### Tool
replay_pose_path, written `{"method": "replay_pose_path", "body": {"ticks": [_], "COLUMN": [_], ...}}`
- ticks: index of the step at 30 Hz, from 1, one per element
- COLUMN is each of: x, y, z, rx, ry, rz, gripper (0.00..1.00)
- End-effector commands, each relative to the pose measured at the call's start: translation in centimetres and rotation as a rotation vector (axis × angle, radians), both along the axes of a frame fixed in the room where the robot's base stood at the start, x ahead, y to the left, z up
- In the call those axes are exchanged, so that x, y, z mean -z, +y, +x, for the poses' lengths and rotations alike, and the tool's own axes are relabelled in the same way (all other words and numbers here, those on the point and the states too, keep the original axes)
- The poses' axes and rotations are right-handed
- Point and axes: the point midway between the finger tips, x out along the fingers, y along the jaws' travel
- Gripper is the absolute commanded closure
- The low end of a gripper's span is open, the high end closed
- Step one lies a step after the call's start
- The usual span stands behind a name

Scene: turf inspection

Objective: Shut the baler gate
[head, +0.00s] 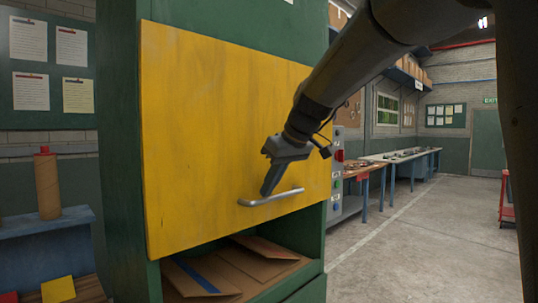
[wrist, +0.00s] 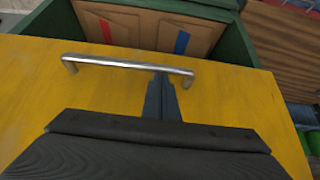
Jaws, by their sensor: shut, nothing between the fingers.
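The baler gate (head: 225,120) is a yellow panel on the front of the green baler (head: 120,150). Its lower edge stands above an opening at the bottom, where flattened cardboard (head: 228,268) shows. A metal bar handle (head: 270,198) sits low on the gate; it also spans the wrist view (wrist: 125,64). My gripper (head: 268,187) is shut and empty, its fingertips just above the handle's middle in the head view. In the wrist view my fingers (wrist: 161,88) reach the bar near its right end. I cannot tell if they touch it.
A control box with a red button (head: 338,155) is at the baler's right side. A blue bench (head: 50,235) with a brown cylinder (head: 47,183) stands at left. Workbenches (head: 400,158) line the wall behind.

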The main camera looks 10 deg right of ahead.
Motion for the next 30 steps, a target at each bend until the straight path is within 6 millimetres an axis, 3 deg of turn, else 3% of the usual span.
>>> {"method": "replay_pose_path", "body": {"ticks": [1, 18, 30], "x": [2.1, 17.0, 25.8], "y": [0.0, 0.0, 0.0], "z": [0.1, 0.1, 0.1], "rx": [-0.001, 0.0, 0.0], "ry": [0.003, 0.002, 0.002], "rz": [0.0, 0.0, 0.001], "gripper": [1.0, 1.0, 1.0]}}
